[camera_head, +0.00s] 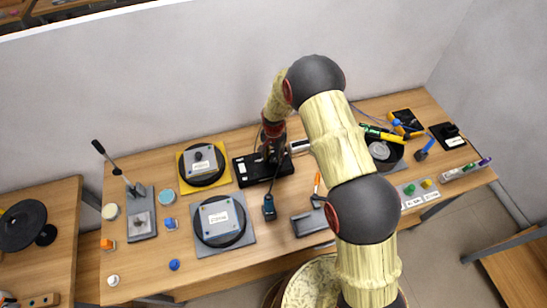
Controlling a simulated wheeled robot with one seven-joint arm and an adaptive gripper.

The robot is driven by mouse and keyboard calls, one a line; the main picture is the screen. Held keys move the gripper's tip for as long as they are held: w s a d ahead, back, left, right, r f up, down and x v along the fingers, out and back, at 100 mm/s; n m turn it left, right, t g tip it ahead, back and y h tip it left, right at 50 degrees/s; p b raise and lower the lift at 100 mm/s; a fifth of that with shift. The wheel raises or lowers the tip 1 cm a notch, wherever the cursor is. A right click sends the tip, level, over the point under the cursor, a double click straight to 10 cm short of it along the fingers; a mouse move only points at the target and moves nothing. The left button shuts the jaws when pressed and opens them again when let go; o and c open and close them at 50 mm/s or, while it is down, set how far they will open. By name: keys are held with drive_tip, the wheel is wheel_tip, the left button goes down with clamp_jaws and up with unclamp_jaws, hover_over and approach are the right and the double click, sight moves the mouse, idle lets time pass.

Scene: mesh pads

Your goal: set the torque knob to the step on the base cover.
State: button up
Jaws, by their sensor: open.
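My gripper (269,154) is at the end of my arm, low over a black flat case (252,169) at the back middle of the table. It is small and dark against the case, and its fingers are hard to make out. It is open. I cannot make out the torque knob or its steps. Two labelled square covers lie on round black pads: one (199,157) on a yellow mat, one (221,214) on a grey mat nearer the front. Their label text is too small to read, so I cannot tell which is the base cover.
A lever press (141,221) stands at the left with small round pots around it. A dark handheld device (269,207) and a grey tray (310,222) lie at the front middle. Tools (381,134) crowd the right, and my arm hides part of the table there.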

drive_tip(key=shift+f, duration=0.35)
drive_tip(key=shift+c, duration=0.4)
clamp_jaws()
